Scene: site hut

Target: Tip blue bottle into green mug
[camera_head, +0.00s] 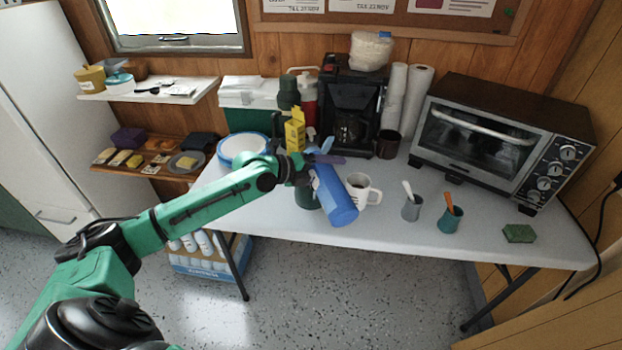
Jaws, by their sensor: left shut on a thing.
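My left gripper (318,160) is shut on the blue bottle (335,200) above the left part of the table. The bottle is tilted, with its broad end low and to the right; its upper end is partly hidden by the gripper. A dark green mug (306,198) shows just left of the bottle, below the gripper. The bottle and gripper hide much of it, and its opening is not clear. I cannot tell whether bottle and mug touch. My right gripper is not in view.
On the white table (400,235), a white mug (361,193) stands close right of the bottle. Two cups with utensils, a grey one (411,210) and a teal one (450,222), stand farther right. A coffee maker (352,105) and toaster oven (490,140) stand behind.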

